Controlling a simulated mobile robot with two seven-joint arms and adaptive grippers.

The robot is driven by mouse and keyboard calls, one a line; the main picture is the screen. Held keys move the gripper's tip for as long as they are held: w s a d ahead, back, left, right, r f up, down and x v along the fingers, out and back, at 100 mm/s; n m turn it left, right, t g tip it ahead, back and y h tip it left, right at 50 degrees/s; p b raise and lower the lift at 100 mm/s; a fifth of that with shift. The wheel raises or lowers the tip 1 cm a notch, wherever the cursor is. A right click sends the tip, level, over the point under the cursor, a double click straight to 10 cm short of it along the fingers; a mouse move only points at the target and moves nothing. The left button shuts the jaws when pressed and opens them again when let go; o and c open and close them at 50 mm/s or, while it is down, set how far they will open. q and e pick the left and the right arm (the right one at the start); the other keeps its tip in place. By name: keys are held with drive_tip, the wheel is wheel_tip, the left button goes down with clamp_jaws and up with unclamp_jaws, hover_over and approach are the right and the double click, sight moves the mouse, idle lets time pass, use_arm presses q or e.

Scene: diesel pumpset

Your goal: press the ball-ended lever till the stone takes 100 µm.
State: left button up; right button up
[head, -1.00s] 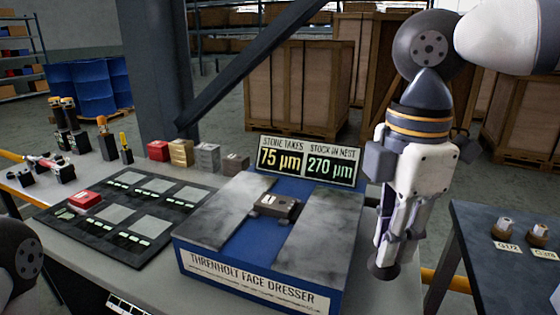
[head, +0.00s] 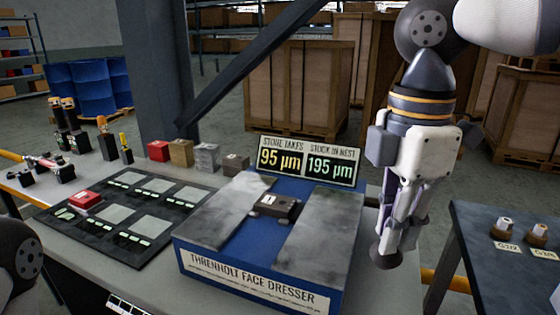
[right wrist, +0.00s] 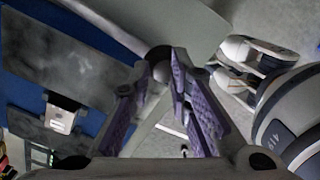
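The face dresser (head: 250,282) is a blue block with two grey, smudged stone plates on top. Its display (head: 308,161) reads stone takes 95 µm and stock in nest 195 µm. A small dark block with a light mark (head: 278,205) sits in the nest between the plates. The dark ball of the lever (head: 385,258) is at the dresser's right side. My right gripper (head: 396,244) points down there. In the right wrist view, its purple-padded fingers (right wrist: 163,68) close on either side of the ball. The lever's shaft is mostly hidden. My left gripper is out of view.
A dark tray (head: 130,222) with grey squares and a red block (head: 85,199) lies left of the dresser. Several small coloured blocks (head: 180,152) stand behind it. A slanted dark beam (head: 255,68) crosses above. A separate dark table (head: 505,270) is at right.

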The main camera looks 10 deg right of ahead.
wheel_tip(320, 180, up, 11)
drive_tip(key=w+d, duration=0.1)
drive_tip(key=w, duration=0.1)
drive_tip(key=shift+d+f, duration=0.1)
idle(0.4)
